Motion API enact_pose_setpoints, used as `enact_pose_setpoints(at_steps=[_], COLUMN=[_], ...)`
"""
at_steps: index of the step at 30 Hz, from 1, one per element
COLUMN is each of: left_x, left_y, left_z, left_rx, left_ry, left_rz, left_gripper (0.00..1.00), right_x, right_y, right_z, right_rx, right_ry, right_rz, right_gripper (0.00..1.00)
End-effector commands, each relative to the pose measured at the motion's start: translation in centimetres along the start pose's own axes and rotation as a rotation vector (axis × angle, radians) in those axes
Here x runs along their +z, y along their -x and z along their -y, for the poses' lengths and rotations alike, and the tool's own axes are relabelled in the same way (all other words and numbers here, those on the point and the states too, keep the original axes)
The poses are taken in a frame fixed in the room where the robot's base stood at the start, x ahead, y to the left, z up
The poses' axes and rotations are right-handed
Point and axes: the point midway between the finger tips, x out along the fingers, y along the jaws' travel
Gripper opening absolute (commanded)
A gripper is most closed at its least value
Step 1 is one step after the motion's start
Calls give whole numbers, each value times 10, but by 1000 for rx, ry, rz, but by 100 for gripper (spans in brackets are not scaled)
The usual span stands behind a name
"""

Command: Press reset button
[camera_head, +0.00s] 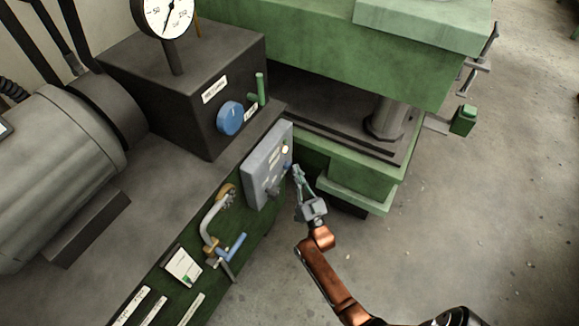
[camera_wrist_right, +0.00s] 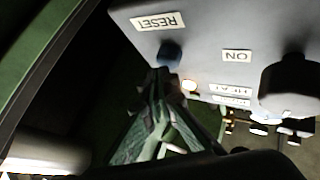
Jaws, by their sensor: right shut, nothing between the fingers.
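The grey control box (camera_head: 258,176) is fixed to the front of the green machine. In the right wrist view, a dark blue reset button (camera_wrist_right: 169,52) sits on its face beside an upside-down RESET label (camera_wrist_right: 157,21). My right gripper (camera_head: 296,169) is in front of the box face, its fingers shut and empty. In the right wrist view its fingertips (camera_wrist_right: 158,76) are right at the button's edge and overlap it slightly. I cannot tell whether they touch it. My left gripper is not in view.
A lit lamp (camera_wrist_right: 190,86) and a black knob (camera_wrist_right: 290,84) are on the box face near the fingertips. Left of the box are a bent pipe (camera_head: 209,222) and a blue-handled valve (camera_head: 236,246). A green press (camera_head: 420,50) stands behind. The floor at right is clear.

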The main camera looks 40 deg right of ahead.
Motion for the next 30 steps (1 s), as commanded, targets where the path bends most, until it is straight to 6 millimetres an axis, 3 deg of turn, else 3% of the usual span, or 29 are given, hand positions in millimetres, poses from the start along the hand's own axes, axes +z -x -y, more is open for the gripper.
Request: enact_pose_setpoints(at_steps=[30], left_x=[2], left_y=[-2], left_z=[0], left_rx=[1], left_ry=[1], left_rz=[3], left_gripper=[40], right_x=[6], right_y=[-7], right_z=[5], right_rx=[0], right_ry=[-1], right_rz=[2], right_gripper=[0])
